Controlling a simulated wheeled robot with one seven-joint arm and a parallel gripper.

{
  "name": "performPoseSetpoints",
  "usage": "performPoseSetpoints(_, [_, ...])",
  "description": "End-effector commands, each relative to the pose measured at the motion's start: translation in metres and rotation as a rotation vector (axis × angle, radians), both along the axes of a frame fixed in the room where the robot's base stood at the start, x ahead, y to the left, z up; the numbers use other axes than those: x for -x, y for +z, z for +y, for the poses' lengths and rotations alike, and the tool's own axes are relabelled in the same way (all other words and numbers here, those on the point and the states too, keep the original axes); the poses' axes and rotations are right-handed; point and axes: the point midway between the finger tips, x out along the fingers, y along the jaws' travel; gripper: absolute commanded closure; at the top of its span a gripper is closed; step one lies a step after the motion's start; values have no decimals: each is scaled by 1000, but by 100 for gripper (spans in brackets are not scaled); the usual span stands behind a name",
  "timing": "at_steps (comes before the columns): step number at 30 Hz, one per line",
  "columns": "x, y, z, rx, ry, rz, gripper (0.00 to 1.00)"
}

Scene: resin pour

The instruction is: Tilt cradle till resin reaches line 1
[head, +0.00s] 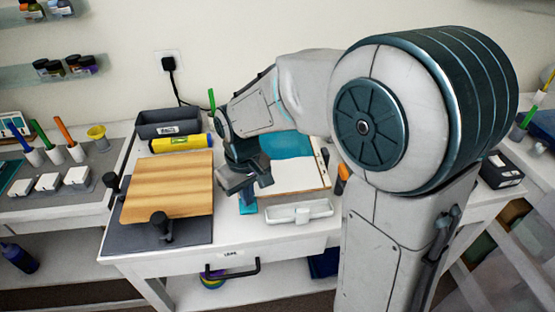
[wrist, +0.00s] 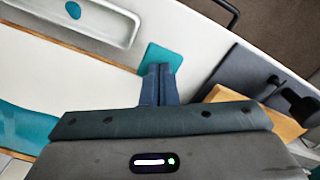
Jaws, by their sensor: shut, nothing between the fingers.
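A shallow wood-edged panel, probably the cradle (head: 328,172), lies on the white table right of my gripper. Teal resin (head: 288,145) covers its far part, and its near part is bare white. In the wrist view its wooden edge (wrist: 62,46) and the resin (wrist: 25,125) show at the left. I cannot make out line 1 or any marks. My gripper (head: 248,192) is over the table between this panel and the wooden board. Its fingers (wrist: 160,72) are shut and empty, pointing at a teal pad (wrist: 160,57) on the table.
A wooden board (head: 170,183) on a dark base (head: 180,236) with black knobs stands left. A white tray (head: 298,213) with a teal spot lies in front of the panel. A grey bin (head: 168,123) and yellow roll (head: 180,143) sit behind. My arm hides the table's right part.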

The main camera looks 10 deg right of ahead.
Motion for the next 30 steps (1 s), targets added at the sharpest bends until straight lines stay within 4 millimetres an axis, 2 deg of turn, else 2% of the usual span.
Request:
performPoseSetpoints(14, [0, 1, 0, 0, 0, 1, 100])
performPoseSetpoints(30, [0, 47, 0, 0, 0, 0, 100])
